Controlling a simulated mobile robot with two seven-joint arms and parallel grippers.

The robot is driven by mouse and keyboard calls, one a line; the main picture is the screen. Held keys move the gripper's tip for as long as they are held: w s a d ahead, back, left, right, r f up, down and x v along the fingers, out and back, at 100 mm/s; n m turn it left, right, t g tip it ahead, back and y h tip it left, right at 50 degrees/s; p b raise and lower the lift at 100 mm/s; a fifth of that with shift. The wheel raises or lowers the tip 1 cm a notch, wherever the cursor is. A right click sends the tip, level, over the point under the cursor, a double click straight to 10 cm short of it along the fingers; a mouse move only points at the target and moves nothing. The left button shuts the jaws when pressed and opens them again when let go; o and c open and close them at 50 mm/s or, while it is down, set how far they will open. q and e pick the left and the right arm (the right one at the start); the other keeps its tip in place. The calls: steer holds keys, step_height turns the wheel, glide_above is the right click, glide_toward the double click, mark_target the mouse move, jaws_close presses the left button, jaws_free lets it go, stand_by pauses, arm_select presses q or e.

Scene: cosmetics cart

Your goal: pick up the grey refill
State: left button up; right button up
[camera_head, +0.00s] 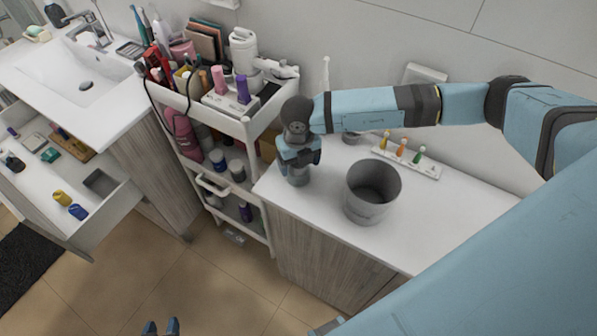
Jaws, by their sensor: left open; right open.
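A grey, rounded thing (299,177) stands at the left end of the white counter, directly below my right gripper (300,162). The gripper hides its top, so I cannot tell for sure whether it is the grey refill. My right gripper points down and is open; I cannot tell whether its fingers are around the grey thing or above it. Another small grey thing (351,138) shows partly behind my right arm. My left gripper (160,328) is open and empty at the bottom edge, low over the floor.
A grey bin (371,194) stands on the counter (440,232), right of my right gripper. A white holder (408,169) carries yellow, orange and green pieces. The crowded cart (246,133) stands left of the counter. An open drawer (113,212) juts out under the sink.

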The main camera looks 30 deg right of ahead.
steer(key=shift+r, duration=0.1)
steer(key=c, duration=1)
